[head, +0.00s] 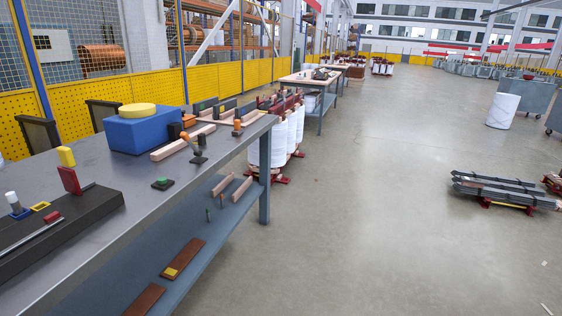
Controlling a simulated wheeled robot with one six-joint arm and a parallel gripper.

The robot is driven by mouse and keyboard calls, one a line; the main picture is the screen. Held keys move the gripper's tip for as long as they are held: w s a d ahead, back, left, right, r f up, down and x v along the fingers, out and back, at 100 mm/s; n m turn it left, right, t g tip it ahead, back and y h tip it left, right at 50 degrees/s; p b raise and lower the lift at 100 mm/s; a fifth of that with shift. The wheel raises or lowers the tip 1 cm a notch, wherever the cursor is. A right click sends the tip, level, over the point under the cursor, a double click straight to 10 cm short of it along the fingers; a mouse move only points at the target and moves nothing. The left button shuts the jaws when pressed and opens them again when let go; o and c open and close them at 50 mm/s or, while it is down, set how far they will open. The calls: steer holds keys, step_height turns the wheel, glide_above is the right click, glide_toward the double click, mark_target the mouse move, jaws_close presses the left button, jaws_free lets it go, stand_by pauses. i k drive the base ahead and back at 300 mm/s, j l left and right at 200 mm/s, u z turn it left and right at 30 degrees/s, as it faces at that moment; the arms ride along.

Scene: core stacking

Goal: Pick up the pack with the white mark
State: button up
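I cannot make out a pack with a white mark in this view. On the lower shelf of the near bench lies a flat brown block (183,260) with a small yellow mark (170,273) near its front end. A second brown block (143,300) lies nearer and is cut by the bottom edge; no mark shows on its visible part. At the right, a bundle of long dark grey strips (500,188) lies on red supports on the floor, with no clear white mark. My gripper is not in view.
The grey bench (100,167) runs along the left. It carries a black fixture (65,228), a blue box (143,133) with a yellow disc, and light wooden bars (180,143). White-wrapped coils (281,140) stand beyond it. The middle floor is clear.

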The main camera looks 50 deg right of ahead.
mark_target(469, 179)
steer(key=z, duration=3)
steer(key=i+u, duration=0.15)
steer(key=i, duration=0.7)
steer(key=i+u, duration=0.15)
steer(key=i, duration=0.65)
steer(key=i+l+u, duration=0.15)
steer(key=i, duration=1.25)
steer(key=i+j+z, duration=0.1)
steer(key=i, duration=0.45)
steer(key=i+j, duration=0.1)
steer(key=i, duration=0.45)
steer(key=i+l+z, duration=0.2)
steer(key=i+z, duration=0.2)
steer(key=i, duration=0.35)
steer(key=i+z, duration=0.35)
steer(key=i, duration=0.4)
steer(key=i+l+u, duration=0.25)
steer(key=i, duration=0.25)
steer(key=i+l+u, duration=0.2)
steer(key=i+l, duration=0.25)
steer(key=i, duration=0.05)
